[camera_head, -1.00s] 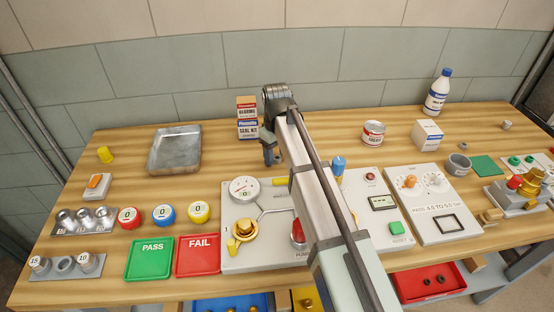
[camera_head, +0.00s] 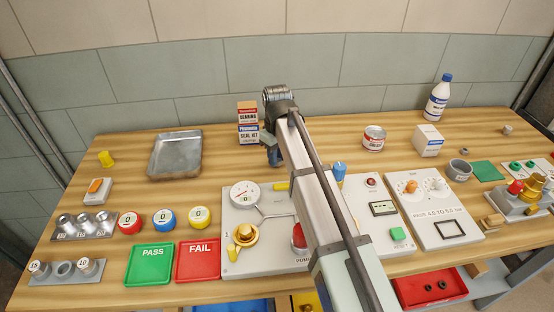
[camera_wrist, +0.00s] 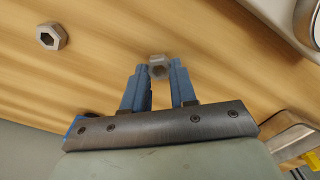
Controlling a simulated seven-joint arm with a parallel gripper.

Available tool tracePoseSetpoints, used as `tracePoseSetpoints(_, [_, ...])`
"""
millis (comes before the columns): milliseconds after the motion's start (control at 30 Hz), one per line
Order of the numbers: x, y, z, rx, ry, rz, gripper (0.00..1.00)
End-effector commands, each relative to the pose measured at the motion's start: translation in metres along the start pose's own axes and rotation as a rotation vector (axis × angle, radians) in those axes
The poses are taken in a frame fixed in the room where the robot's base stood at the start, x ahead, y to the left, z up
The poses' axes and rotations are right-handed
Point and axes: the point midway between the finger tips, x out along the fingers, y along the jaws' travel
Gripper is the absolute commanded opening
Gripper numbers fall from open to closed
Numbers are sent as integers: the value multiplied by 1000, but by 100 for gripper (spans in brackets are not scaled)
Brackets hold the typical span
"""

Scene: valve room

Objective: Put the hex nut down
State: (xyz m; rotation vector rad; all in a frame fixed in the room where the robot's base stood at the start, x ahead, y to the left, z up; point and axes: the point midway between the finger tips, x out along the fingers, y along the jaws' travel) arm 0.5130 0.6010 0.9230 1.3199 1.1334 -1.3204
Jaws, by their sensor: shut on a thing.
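My gripper (camera_wrist: 158,75) is shut on a small grey hex nut (camera_wrist: 158,60), held between the tips of its two blue fingers in the wrist view. Wood tabletop lies behind the nut. I cannot tell how high the nut is above it. A second grey hex nut (camera_wrist: 51,36) lies on the wood apart from the gripper, at the upper left of the wrist view. In the head view my gripper (camera_head: 273,157) shows partly beside the arm, just in front of the stacked boxes. The held nut cannot be made out there.
Stacked boxes (camera_head: 248,132) stand close behind my gripper. A metal tray (camera_head: 175,155) is at the left. The gauge panel (camera_head: 236,268) is in front, with green PASS (camera_head: 149,265) and red FAIL (camera_head: 199,261) mats beside it. Wood between tray and boxes is clear.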

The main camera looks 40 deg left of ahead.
Motion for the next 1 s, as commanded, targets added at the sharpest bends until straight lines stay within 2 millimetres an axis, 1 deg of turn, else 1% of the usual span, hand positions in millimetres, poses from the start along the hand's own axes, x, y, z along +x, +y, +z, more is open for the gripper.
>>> tracePoseSetpoints(300, [-53,1,-1,0,2,1,0])
tracePoseSetpoints(500, [-78,0,-1,0,1,1,0])
tracePoseSetpoints(633, [-87,0,-1,0,1,0,0])
tracePoseSetpoints(767, [-90,-3,-2,-5,1,0,0])
tracePoseSetpoints(867, [-90,-14,-8,-21,0,0,0])
tracePoseSetpoints(967, [-88,-36,-18,-53,-2,-1,0])
tracePoseSetpoints(1000, [-87,-46,-24,-69,-3,-2,0])
